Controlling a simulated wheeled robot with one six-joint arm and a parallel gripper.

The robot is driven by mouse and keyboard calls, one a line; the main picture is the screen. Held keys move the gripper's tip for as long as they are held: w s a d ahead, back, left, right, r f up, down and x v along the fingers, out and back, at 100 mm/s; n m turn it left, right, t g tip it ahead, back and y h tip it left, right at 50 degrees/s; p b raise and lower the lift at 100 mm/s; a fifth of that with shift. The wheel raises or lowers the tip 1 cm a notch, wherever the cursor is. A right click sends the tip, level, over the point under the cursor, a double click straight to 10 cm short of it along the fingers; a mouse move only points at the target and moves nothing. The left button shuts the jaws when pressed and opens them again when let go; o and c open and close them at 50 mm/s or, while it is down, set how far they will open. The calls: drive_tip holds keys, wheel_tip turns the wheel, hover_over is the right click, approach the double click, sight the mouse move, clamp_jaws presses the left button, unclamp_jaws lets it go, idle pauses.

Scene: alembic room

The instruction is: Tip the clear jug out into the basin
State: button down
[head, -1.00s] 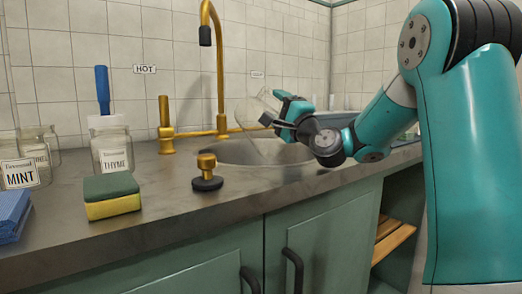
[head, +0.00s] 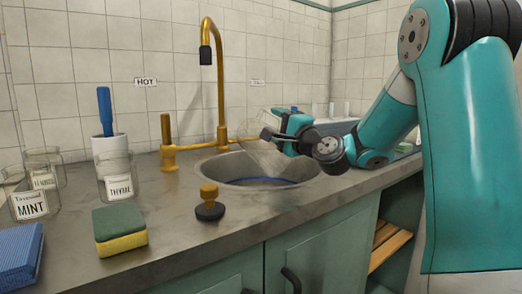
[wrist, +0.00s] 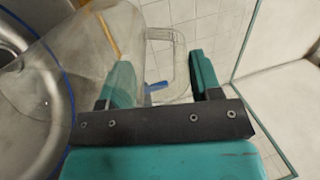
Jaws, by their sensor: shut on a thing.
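The clear jug (head: 262,152) is see-through and hard to make out against the wall tiles. It is tilted, with its lower left part over the metal basin (head: 205,172). My gripper (head: 274,134) is shut on the jug at its right side, above the basin's right part. In the wrist view the jug (wrist: 85,50) slants to the left over the basin (wrist: 30,125), and its handle (wrist: 178,60) lies between my fingers (wrist: 163,78). A blue curved line shows at the basin in both views. I cannot tell whether liquid is in the jug.
A brass tap (head: 221,90) rises behind the basin. A brass-topped knob (head: 209,200) stands at its front left. A sponge (head: 119,230), blue cloth (head: 18,252), thyme jar (head: 117,175) and mint jar (head: 32,198) are at left.

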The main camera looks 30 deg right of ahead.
drive_tip(key=shift+r+g+p, duration=0.4)
drive_tip(key=shift+g+p, duration=0.65)
drive_tip(key=shift+p, duration=2.5)
drive_tip(key=shift+r+g+p, duration=0.45)
drive_tip(key=shift+g+p, duration=0.65)
drive_tip(key=shift+p, duration=2.4)
drive_tip(key=shift+r+g+p, duration=0.4)
drive_tip(key=shift+g+p, duration=0.65)
drive_tip(key=shift+p, duration=2.5)
drive_tip(key=g+p, duration=0.2)
drive_tip(key=p, duration=0.7)
drive_tip(key=r+g+p, duration=0.1)
drive_tip(key=g+p, duration=0.2)
drive_tip(key=p, duration=0.6)
drive_tip(key=shift+r+g, duration=0.1)
drive_tip(key=shift+g, duration=0.2)
drive_tip(key=g+p, duration=0.1)
drive_tip(key=p, duration=0.2)
drive_tip(key=g+p, duration=0.2)
drive_tip(key=p, duration=0.1)
drive_tip(key=shift+w+r+h+p, duration=0.1)
drive_tip(key=shift+r+h+p, duration=0.2)
drive_tip(key=g+p, duration=0.2)
drive_tip(key=p, duration=0.1)
drive_tip(key=shift+r, duration=0.2)
drive_tip(key=g+p, duration=0.2)
drive_tip(key=g, duration=0.1)
drive_tip(key=shift+g, duration=0.7)
drive_tip(key=shift+f, duration=0.1)
